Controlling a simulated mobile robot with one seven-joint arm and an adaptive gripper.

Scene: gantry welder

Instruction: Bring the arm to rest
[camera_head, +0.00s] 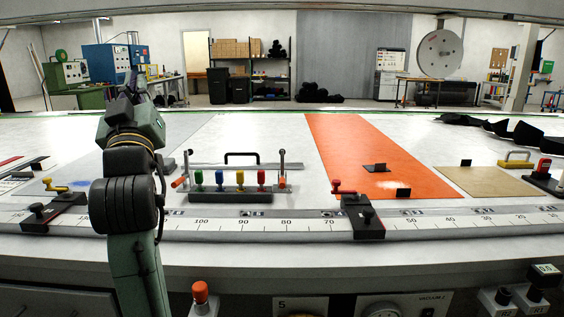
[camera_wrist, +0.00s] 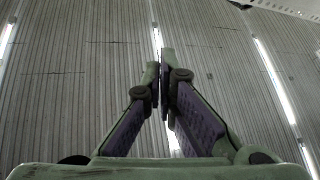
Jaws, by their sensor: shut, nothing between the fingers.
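My gripper (camera_head: 133,88) is at the upper left of the head view, at the top of my raised, folded arm, above the white worktable (camera_head: 240,138). It points upward. In the wrist view its two fingers (camera_wrist: 163,72) come together at the tips, shut with nothing between them. Behind them is only the ribbed grey ceiling (camera_wrist: 90,60) with bright light strips. Nothing touches the gripper. My arm hides part of the table's left side and its front ruler.
A rack with coloured handles (camera_head: 230,190) stands just right of my arm. A ruler rail (camera_head: 280,224) with black clamps (camera_head: 363,217) runs along the front edge. An orange sheet (camera_head: 360,145) and a tan sheet (camera_head: 495,182) lie to the right. The table's middle back is clear.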

